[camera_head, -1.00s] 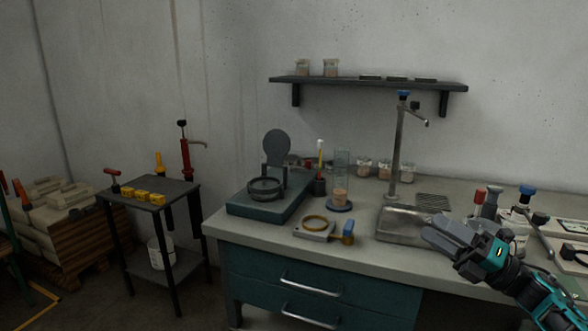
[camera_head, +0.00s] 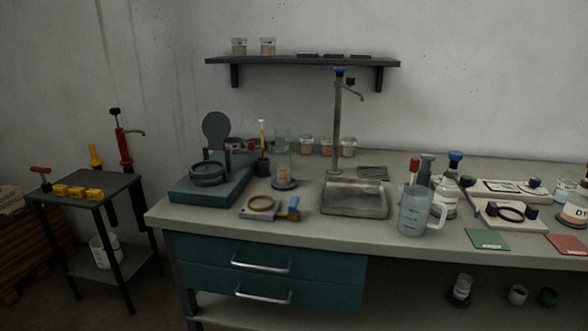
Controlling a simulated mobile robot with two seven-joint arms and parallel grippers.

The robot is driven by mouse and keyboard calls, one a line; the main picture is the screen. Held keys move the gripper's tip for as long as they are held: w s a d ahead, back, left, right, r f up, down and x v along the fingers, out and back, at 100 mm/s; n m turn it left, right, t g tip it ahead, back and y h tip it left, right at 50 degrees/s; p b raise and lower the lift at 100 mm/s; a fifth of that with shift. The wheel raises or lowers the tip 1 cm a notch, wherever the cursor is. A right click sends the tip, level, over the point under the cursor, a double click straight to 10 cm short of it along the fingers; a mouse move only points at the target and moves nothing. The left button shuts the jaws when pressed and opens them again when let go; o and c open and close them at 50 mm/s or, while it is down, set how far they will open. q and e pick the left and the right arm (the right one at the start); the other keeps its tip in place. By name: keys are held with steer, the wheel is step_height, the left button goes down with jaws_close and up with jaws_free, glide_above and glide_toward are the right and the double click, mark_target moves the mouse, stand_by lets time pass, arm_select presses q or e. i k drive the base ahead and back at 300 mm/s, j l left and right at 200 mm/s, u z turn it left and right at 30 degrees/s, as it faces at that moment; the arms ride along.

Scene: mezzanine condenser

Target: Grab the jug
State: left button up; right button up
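The jug (camera_head: 413,213) is a translucent grey measuring jug with a pale handle on its right side. It stands upright on the workbench (camera_head: 300,233) near the front edge, just right of the sink. Tools with red and dark tops show just behind it; I cannot tell whether they stand in it or behind it. Neither of my grippers shows in the head view now.
A shallow sink (camera_head: 355,210) with a tall tap (camera_head: 338,130) lies left of the jug. A bottle with a blue cap (camera_head: 447,190) stands close behind the handle. A green card (camera_head: 488,239) lies to the right. A dark side table (camera_head: 85,192) stands at the left.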

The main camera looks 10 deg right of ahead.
mark_target(416, 201)
steer(key=z, duration=1.2)
